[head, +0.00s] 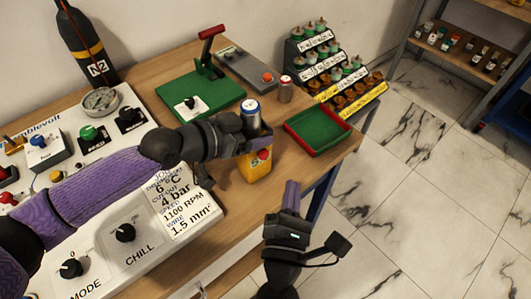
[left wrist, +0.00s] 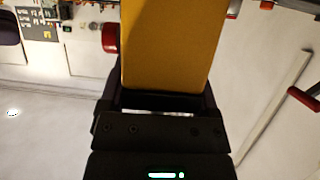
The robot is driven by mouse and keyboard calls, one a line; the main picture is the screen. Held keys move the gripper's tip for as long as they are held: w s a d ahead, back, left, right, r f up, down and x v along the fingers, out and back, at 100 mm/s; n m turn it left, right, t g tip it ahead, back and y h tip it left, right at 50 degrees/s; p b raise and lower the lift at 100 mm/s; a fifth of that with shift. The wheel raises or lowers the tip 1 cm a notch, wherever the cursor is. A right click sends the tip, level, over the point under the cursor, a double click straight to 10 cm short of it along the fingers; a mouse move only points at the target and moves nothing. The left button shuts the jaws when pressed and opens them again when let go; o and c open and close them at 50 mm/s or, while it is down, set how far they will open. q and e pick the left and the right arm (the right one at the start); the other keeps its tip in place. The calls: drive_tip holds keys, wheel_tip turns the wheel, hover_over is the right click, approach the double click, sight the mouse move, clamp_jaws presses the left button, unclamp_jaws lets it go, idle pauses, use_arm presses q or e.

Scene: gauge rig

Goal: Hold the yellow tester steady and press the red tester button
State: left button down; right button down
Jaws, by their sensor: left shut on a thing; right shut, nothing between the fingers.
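The yellow tester (head: 254,171) is near the front edge of the wooden table, at the end of my left arm. My left gripper (head: 257,144) is shut on it and covers its upper part. The red tester button (head: 264,154) shows on the tester, just below my left fingers. In the left wrist view the yellow body (left wrist: 172,45) rises from between the jaws, and the red button (left wrist: 110,38) sticks out on its left side. My right gripper (head: 291,196) is shut and empty, below and to the right of the tester, apart from it.
A blue and silver can (head: 250,112) stands right behind my left gripper. A red-rimmed green tray (head: 317,133) lies to the right. A green press board (head: 200,98) and a grey box with an orange button (head: 248,68) are behind. A labelled control panel (head: 150,215) fills the left.

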use_arm(q)
unclamp_jaws()
drive_tip(key=shift+a, duration=0.1)
